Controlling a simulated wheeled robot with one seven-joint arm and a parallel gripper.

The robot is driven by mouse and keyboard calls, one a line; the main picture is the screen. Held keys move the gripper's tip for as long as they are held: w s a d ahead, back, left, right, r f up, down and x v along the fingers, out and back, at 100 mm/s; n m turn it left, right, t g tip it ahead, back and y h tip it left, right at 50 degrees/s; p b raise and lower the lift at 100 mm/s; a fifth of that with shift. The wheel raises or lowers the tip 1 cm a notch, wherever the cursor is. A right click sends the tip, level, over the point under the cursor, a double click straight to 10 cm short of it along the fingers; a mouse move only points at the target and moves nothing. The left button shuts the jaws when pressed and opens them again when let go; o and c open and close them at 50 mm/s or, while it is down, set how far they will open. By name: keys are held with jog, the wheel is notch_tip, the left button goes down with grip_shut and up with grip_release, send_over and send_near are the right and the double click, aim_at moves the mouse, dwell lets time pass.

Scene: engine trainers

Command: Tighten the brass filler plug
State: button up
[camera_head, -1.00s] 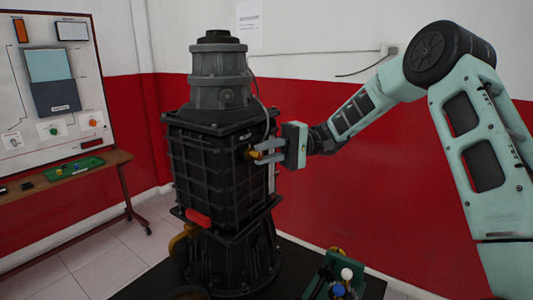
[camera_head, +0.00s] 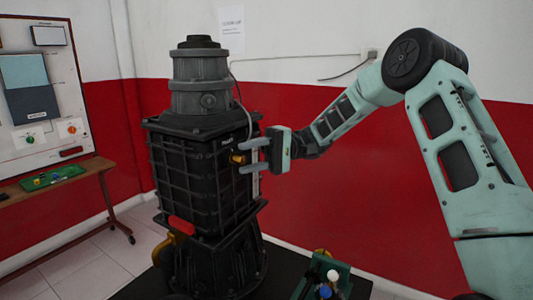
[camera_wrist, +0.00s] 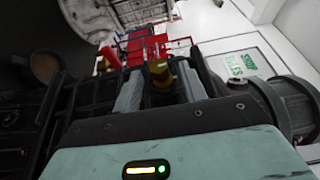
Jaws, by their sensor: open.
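The brass filler plug (camera_head: 238,158) sticks out of the right side of the dark engine unit (camera_head: 192,180), on its upper part. My gripper (camera_head: 243,157) is open beside that wall, with one finger above the plug and one below it in the head view. In the wrist view the plug (camera_wrist: 160,72) shows between my two grey fingers (camera_wrist: 160,88), with a gap visible on either side. The plug's seat and thread are hidden, so I cannot tell how far in it sits.
A red part (camera_head: 181,225) sits low on the unit's front. A green fixture (camera_head: 328,278) with coloured knobs stands right of its base. A cable runs down the unit's upper right. A bench with a green tray (camera_head: 52,178) is at the left wall.

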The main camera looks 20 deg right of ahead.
jog(key=w+d+b, duration=0.3)
jog(key=d, duration=1.3)
jog(key=shift+w+d+f, duration=0.15)
jog(key=shift+w+d, duration=0.05)
jog(key=shift+d, duration=0.2)
jog(key=shift+a, duration=0.1)
jog(key=s+a+f+m+h, duration=0.3)
jog(key=s+a+f+h, duration=0.35)
jog(key=a+f, duration=0.35)
jog(key=s+d+f+t+h, duration=0.1)
jog(key=s+f+t+h, duration=0.2)
jog(key=s+h, duration=0.4)
jog(key=s+d+f+t+h, duration=0.2)
jog(key=s+f+t+h, duration=0.15)
jog(key=s, duration=0.45)
jog(key=s+a+r+n+g, duration=0.1)
jog(key=s+a+n, duration=0.3)
jog(key=s+a, duration=0.3)
jog(key=s+a+r+n+g, duration=0.1)
jog(key=s+a+n, duration=0.3)
jog(key=a, duration=0.7)
jog(key=s+g, duration=0.1)
jog(key=s, duration=0.1)
jog(key=shift+s+a, duration=0.2)
jog(key=shift+s, duration=0.15)
